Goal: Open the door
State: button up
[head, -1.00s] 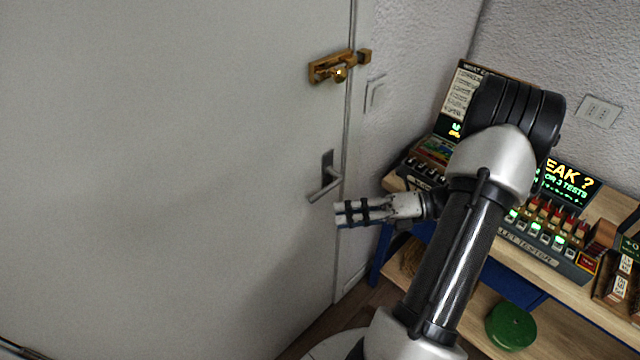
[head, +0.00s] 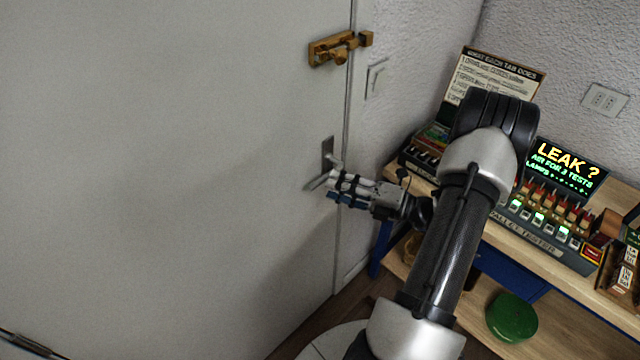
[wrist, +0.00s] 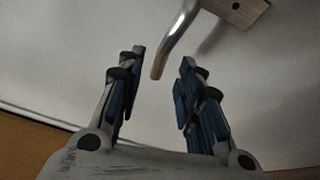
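The pale grey door (head: 180,150) fills the left of the head view and looks shut against its frame. Its metal lever handle (head: 318,183) sits near the door's right edge, partly hidden by my fingers. In the wrist view the bent lever (wrist: 172,45) points down, its free end between my open fingertips. My gripper (head: 332,187) is open at the handle; it also shows in the wrist view (wrist: 161,65), with a gap on each side of the lever. A brass sliding bolt (head: 328,50) is above the handle. I cannot tell whether it is engaged.
A brass catch (head: 366,39) is on the frame beside the bolt. A light switch (head: 376,78) is on the wall. A wooden bench (head: 480,225) with a lit tester (head: 545,235) and a green round object (head: 511,318) stands close on the right.

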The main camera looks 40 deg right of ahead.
aim_at(323, 182)
jog(key=x, duration=0.5)
jog(key=shift+w+a+b, duration=0.1)
jog(key=shift+w+b, duration=0.1)
jog(key=shift+b, duration=0.2)
jog(key=shift+c, duration=0.5)
grip_shut()
